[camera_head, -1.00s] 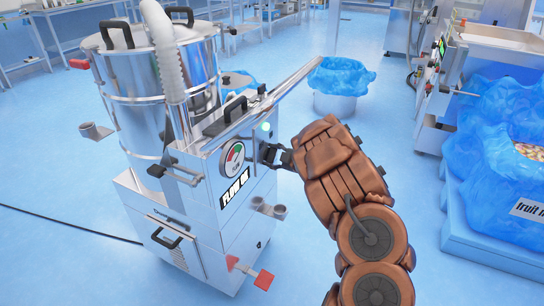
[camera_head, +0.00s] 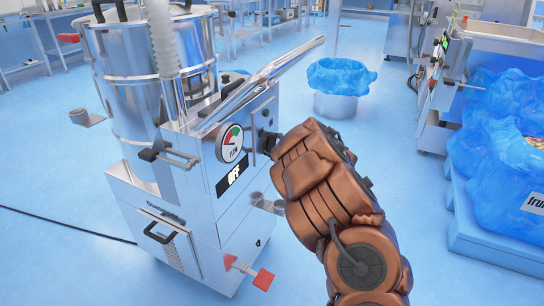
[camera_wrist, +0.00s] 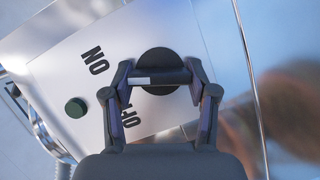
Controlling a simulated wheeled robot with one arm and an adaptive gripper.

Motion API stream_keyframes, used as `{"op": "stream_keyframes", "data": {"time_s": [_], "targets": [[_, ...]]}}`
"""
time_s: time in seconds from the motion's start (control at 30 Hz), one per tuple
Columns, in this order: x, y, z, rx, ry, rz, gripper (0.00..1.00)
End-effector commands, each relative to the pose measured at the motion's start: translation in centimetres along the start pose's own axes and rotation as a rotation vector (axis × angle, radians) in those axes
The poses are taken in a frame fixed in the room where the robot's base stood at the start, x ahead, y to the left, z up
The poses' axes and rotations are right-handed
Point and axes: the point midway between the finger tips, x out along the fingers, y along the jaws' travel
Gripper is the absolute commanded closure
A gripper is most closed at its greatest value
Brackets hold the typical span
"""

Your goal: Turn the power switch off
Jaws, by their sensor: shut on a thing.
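The power switch is a black round rotary knob (camera_wrist: 160,62) on a plate marked ON and OFF, seen in the wrist view. My gripper (camera_wrist: 158,82) is shut on the knob's bar, which carries a white line. The fingers partly cover the OFF lettering. In the head view my gripper (camera_head: 268,143) is at the front panel of the steel machine (camera_head: 215,205), right of the dial gauge (camera_head: 232,143). The knob itself is mostly hidden there.
A dark green button (camera_wrist: 75,108) sits beside the lettering. A red-handled valve (camera_head: 263,279) juts out low at the machine's front. A blue-lined bin (camera_head: 341,76) stands behind, and blue-lined crates (camera_head: 500,165) stand right. Floor between is clear.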

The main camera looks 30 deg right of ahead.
Motion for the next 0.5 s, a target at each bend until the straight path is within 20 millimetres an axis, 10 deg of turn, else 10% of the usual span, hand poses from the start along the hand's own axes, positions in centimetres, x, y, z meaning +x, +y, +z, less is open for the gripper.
{"op": "stream_keyframes", "data": {"time_s": [0.5], "targets": [[0.19, -1.16, 0.28, -0.402, 0.003, 0.164, 0.77]]}}
